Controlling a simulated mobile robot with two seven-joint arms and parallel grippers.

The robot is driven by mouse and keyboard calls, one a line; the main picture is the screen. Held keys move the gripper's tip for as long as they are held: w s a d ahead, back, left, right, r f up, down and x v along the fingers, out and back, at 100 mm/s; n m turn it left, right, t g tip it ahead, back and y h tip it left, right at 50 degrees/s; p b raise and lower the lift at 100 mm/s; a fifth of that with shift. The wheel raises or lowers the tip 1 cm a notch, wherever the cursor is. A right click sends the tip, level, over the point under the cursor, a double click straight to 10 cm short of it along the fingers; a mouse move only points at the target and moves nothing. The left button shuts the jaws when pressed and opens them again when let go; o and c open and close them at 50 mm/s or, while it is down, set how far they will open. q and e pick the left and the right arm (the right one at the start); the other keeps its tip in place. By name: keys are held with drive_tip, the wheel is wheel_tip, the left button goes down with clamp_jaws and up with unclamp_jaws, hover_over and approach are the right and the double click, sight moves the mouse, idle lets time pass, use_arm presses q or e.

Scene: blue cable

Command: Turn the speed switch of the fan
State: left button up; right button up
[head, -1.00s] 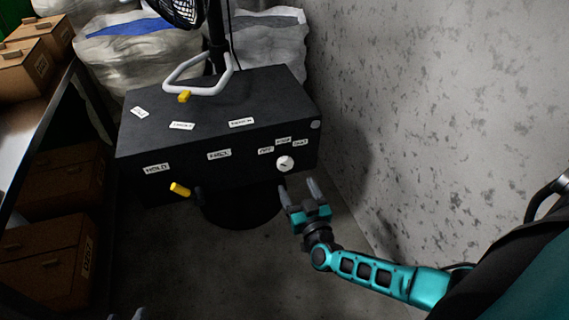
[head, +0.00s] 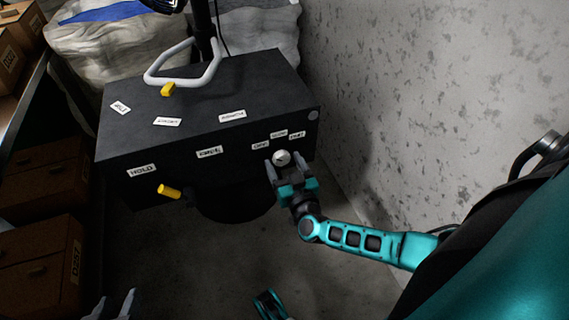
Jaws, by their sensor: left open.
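The black fan box (head: 170,100) has a round white knob (head: 282,157), the speed switch, low on the right of its front face, with small labels above it. My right gripper (head: 286,163) is open, its two fingers pointing at the front face on either side of the knob. A gap shows at least on the right side of the knob; contact cannot be told. My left gripper (head: 115,298) is open and empty at the bottom edge, away from the box; only its fingertips show.
A yellow-ended lever (head: 169,191) sticks out of the box's front left. A speckled wall (head: 400,90) stands close on the right. Cardboard boxes (head: 45,260) line the left.

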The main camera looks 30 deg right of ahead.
drive_tip(key=c, duration=1)
